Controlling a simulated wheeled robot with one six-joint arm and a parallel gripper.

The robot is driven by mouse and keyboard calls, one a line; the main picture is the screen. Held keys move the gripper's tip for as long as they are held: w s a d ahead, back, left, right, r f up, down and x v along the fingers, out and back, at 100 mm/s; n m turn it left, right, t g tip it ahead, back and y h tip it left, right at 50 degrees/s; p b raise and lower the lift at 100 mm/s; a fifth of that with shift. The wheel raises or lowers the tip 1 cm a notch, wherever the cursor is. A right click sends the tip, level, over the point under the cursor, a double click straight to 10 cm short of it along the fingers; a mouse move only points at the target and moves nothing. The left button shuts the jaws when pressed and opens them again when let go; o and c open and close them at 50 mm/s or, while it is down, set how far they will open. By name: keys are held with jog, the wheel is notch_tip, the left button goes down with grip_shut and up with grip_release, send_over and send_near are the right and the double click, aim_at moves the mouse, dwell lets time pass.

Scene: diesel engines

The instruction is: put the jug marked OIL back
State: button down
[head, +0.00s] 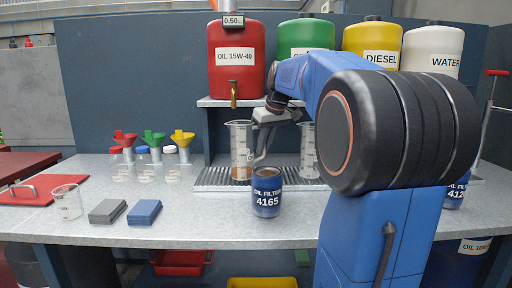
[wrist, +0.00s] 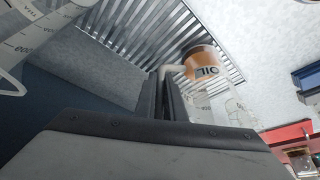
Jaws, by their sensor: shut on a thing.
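The jug marked OIL (head: 240,150) is a tall clear measuring jug with brown liquid at its bottom. It is upright over the grating, below the tap of the red OIL 15W-40 drum (head: 235,68). In the wrist view the jug (wrist: 204,66) shows its OIL label upside down. My gripper (head: 261,140) is at the jug's right side, shut on its pale handle; its jaws (wrist: 168,90) also show in the wrist view. Whether the jug touches the grating is unclear.
Another clear measuring jug (head: 308,150) stands right of my gripper on the ribbed grating (head: 215,178). A blue oil filter marked 4165 (head: 267,193) stands in front. Funnels, small bottles, a beaker (head: 67,202) and two blocks are at left. Free worktop lies between the blocks and filter.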

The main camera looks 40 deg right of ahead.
jog(key=w, duration=0.2)
jog(key=w+f, duration=0.1)
jog(key=w, duration=0.1)
jog(key=shift+w+f, duration=0.1)
jog(key=shift+w, duration=0.2)
jog(key=shift+f, duration=0.1)
jog(key=c, duration=1.8)
grip_release()
jog(key=shift+c, duration=0.2)
jog(key=v, duration=1.2)
